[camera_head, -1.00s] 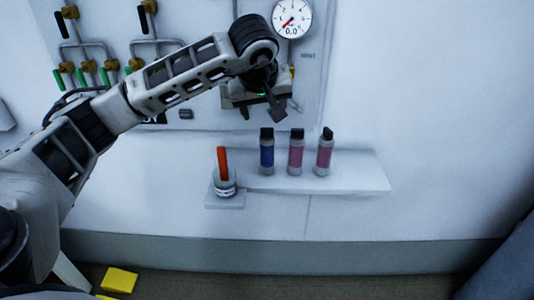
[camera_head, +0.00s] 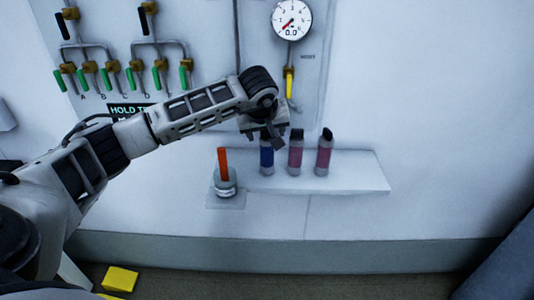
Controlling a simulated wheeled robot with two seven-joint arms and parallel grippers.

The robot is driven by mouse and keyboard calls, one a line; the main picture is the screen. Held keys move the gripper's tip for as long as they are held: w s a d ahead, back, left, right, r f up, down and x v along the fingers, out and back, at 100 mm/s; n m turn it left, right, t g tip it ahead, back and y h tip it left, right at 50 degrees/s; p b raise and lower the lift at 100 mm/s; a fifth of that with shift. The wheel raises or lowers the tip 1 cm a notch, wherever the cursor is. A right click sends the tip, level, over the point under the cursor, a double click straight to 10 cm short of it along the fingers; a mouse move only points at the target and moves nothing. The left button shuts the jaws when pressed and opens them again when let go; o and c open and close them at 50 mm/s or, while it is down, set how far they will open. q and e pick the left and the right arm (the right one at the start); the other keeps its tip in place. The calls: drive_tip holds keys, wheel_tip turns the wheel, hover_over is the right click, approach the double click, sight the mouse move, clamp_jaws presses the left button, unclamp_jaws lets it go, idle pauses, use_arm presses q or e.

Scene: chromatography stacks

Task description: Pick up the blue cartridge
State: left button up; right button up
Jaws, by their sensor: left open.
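The blue cartridge (camera_head: 266,158) stands upright on the white shelf (camera_head: 350,183), leftmost of three cartridges with dark caps. My left gripper (camera_head: 265,139) is open at the top of the blue cartridge, and its fingers and wrist hide the cap. I cannot tell whether the fingers touch it. Two pink cartridges stand just to its right, a nearer pink one (camera_head: 295,157) and a farther right one (camera_head: 324,157). My right gripper is not in view.
An orange stick stands in a round holder (camera_head: 225,186) left of the cartridges. A panel behind carries green-handled valves (camera_head: 108,80), a yellow-handled valve (camera_head: 289,84) and a round gauge (camera_head: 291,19). The shelf's right end is bare.

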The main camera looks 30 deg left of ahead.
use_arm(q)
clamp_jaws()
drive_tip(key=shift+r, duration=0.1)
